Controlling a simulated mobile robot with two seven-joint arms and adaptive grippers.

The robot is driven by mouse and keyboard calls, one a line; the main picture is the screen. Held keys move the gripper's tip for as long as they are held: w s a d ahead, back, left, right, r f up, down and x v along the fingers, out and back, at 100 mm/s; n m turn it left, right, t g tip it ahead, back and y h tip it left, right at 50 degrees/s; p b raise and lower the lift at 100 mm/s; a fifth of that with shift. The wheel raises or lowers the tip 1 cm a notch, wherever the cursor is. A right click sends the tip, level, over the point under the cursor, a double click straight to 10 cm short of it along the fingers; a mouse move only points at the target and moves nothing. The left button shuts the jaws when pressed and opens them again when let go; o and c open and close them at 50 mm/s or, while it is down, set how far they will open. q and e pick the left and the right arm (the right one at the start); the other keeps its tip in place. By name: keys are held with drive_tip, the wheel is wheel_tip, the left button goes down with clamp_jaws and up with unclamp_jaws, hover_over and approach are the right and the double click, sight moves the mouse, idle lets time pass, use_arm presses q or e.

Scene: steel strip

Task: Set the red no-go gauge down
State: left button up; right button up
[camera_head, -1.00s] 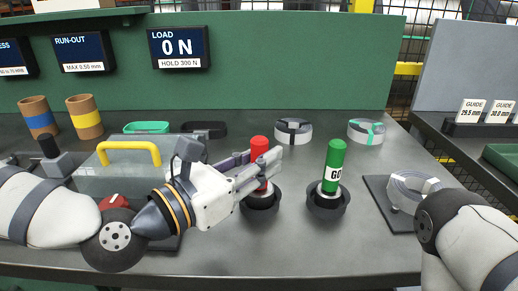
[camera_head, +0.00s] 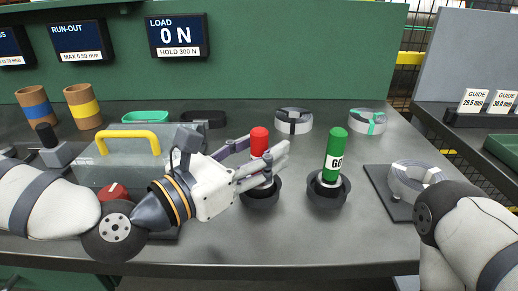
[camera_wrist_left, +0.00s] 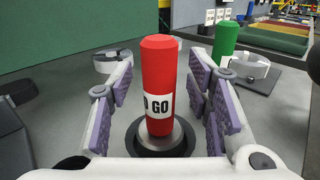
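The red no-go gauge (camera_head: 259,142) stands upright in a black round holder (camera_head: 261,195) on the bench. In the left wrist view the gauge (camera_wrist_left: 158,80) shows its white "GO" label, and its foot is in the holder's ring (camera_wrist_left: 160,140). My left gripper (camera_head: 262,158) has its fingers on either side of the gauge. In the left wrist view the gripper (camera_wrist_left: 160,95) is open, with a gap between each finger pad and the gauge. My right arm shows at the right, but its gripper is out of the picture.
The green go gauge (camera_head: 335,155) stands in a second holder (camera_head: 328,193) to the right. A grey ring (camera_head: 408,178) lies on a dark plate near my right arm. Two clamped rings (camera_head: 294,121) (camera_head: 368,121) sit behind. A grey box with a yellow handle (camera_head: 128,137) is at left.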

use_arm(q)
wheel_tip(320, 180, up, 10)
idle(0.5)
